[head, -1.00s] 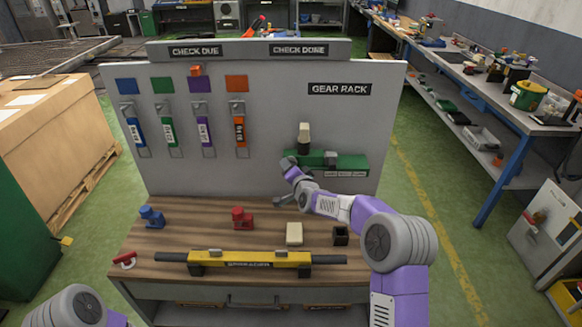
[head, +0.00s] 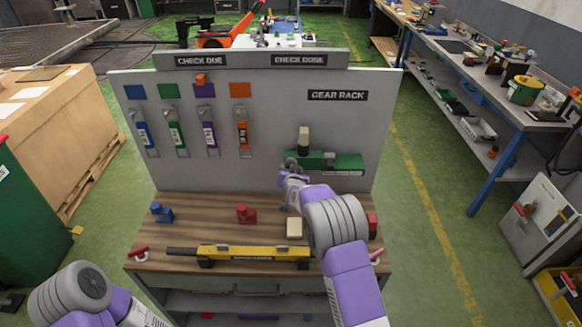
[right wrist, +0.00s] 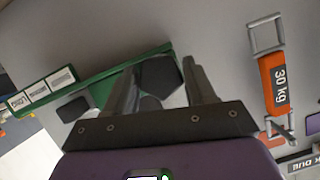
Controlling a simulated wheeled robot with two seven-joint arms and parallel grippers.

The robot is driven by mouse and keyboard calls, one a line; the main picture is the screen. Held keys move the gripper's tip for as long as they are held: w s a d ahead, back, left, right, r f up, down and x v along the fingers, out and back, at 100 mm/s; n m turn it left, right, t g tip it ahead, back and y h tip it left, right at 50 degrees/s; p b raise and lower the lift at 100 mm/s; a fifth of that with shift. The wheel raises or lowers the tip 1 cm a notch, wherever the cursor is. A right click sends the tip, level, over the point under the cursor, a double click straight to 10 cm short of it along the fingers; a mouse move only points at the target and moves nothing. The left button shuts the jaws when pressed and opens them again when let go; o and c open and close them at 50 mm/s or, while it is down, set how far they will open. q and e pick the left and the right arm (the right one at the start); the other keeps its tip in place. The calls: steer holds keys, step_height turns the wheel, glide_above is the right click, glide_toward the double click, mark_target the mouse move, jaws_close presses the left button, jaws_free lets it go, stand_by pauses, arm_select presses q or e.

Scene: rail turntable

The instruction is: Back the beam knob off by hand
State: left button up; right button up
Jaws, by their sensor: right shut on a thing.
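A green beam unit (head: 338,161) is mounted low on the grey board under the GEAR RACK label. It also shows in the right wrist view (right wrist: 98,88). A dark faceted knob (right wrist: 158,73) is at its end in the right wrist view. My right gripper (head: 291,168) is at the left end of the green unit. In the right wrist view its two fingers (right wrist: 164,84) stand on either side of dark knob parts and are shut on the knob; the exact contact is partly hidden. My left arm shows at the bottom left of the head view, with its gripper out of sight.
A yellow beam tool (head: 255,253) with dark bars lies along the bench front. A blue fitting (head: 161,212), a red fitting (head: 246,213) and a cream block (head: 294,228) stand behind it. Several coloured tags hang on the board, including an orange one (head: 243,132).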

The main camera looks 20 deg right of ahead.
steer(key=shift+r, duration=0.1)
stand_by(0.4)
steer(key=o, duration=1)
steer(key=shift+o, duration=0.2)
steer(key=v, duration=0.7)
steer(key=shift+s, duration=0.25)
steer(key=shift+a, duration=0.1)
